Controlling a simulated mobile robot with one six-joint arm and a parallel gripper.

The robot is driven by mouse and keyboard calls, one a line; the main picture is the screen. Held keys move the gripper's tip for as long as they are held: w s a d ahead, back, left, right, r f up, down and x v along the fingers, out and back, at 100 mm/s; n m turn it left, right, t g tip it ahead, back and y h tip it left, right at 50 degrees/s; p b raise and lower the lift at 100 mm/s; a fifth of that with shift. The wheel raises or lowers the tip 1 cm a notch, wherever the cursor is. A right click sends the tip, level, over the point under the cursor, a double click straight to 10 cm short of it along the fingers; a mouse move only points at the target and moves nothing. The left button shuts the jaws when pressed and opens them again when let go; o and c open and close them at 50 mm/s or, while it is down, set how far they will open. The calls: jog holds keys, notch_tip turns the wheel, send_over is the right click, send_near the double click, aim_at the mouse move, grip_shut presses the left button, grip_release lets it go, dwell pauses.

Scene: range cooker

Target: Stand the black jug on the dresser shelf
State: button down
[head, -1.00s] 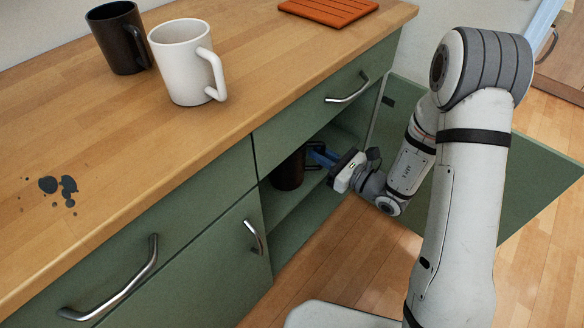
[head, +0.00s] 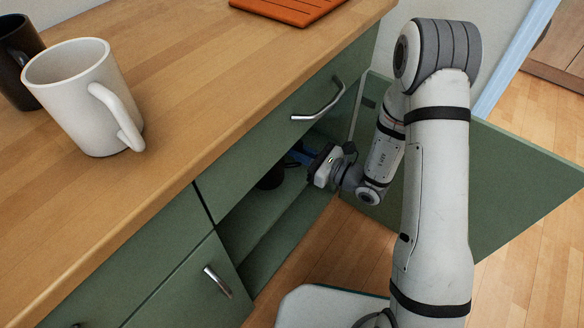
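A black jug (head: 271,178) stands inside the open green cupboard of the dresser, on its shelf (head: 250,211). Only its lower part shows in the head view; the drawer front hides the rest. My gripper (head: 300,157) reaches into the cupboard from the right, its blue fingers at the jug's right side, where the handle is. The drawer edge and shadow hide the fingertips, so I cannot tell whether they are closed on the handle or apart from it.
A white mug (head: 72,98) and a dark mug (head: 17,62) stand on the wooden worktop (head: 190,100). An orange-brown slatted board (head: 290,8) lies at the back. The open green door (head: 520,175) is right of my arm. A drawer front with a metal handle (head: 320,103) overhangs the opening.

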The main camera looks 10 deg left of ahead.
aim_at(298, 163)
jog(key=shift+s+a+f+b, duration=0.1)
jog(key=shift+f+b, duration=0.75)
jog(key=shift+f, duration=1.3)
jog(key=shift+f, duration=0.15)
jog(key=c, duration=1.5)
grip_release()
jog(key=shift+o, duration=0.2)
